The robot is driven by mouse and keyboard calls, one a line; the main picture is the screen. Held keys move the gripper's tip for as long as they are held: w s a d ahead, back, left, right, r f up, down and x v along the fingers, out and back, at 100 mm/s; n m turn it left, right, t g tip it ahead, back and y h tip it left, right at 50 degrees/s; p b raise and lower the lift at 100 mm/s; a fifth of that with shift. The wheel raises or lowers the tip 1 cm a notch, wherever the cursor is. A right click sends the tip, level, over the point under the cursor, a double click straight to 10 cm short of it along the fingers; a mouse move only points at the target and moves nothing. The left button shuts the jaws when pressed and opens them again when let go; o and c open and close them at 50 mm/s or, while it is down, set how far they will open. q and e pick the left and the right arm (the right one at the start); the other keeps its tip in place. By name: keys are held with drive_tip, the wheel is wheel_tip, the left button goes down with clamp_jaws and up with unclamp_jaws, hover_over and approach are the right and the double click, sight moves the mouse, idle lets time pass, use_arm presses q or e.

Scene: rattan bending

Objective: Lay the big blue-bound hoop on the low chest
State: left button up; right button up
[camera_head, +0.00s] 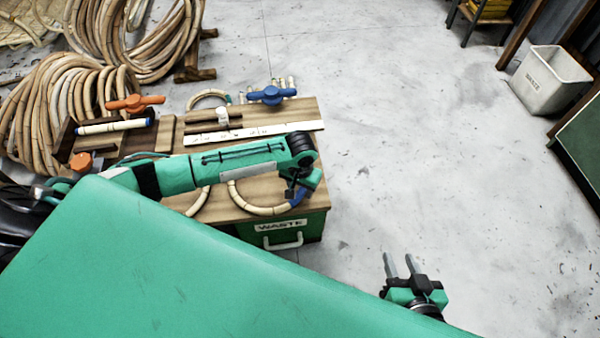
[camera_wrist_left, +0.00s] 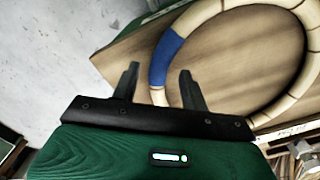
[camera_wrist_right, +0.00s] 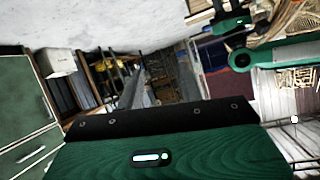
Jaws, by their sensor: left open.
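The blue-bound hoop (camera_head: 262,211) is a pale rattan ring with dark nodes, lying at the front right of the wooden bench top. Its blue binding (camera_wrist_left: 170,54) shows in the left wrist view. My left gripper (camera_head: 293,191) is open at the bound side, partly hidden by its own arm. In the left wrist view its fingertips (camera_wrist_left: 160,72) stand either side of the binding's lower end; I cannot tell whether they straddle it in depth. My right gripper (camera_head: 400,264) is open and empty over bare floor. A dark green chest-like block (camera_head: 582,150) is at the right edge; I cannot tell if it is the low chest.
The bench top (camera_head: 313,112) carries a blue-handled clamp (camera_head: 271,95), an orange-handled one (camera_head: 134,103), a pale scale strip (camera_head: 250,135) and a small ring (camera_head: 209,94). Rattan coils (camera_head: 50,110) stand left. A waste bin (camera_head: 548,80) stands right; the floor between is clear.

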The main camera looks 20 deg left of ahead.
use_arm(q)
wheel_tip(320, 180, up, 9)
drive_tip(key=p, duration=0.3)
drive_tip(key=s+d+r+m+t+h, duration=0.25)
drive_tip(key=s+d+h, duration=0.25)
drive_tip(key=s+d, duration=0.65)
drive_tip(key=s+a+r+t+y, duration=0.2)
drive_tip(key=s+a+r+t, duration=0.2)
drive_tip(key=s+a, duration=0.3)
drive_tip(key=shift+s+a+t, duration=0.3)
drive_tip(key=shift+a+t, duration=0.15)
drive_tip(key=shift+a, duration=0.2)
use_arm(e)
drive_tip(key=s+d+g+h, duration=0.2)
drive_tip(key=d+g, duration=0.2)
drive_tip(key=d, duration=0.2)
drive_tip(key=shift+s+h, duration=0.15)
drive_tip(key=shift+h, duration=0.25)
use_arm(q)
drive_tip(key=shift+n, duration=0.25)
use_arm(e)
drive_tip(key=shift+f, duration=0.15)
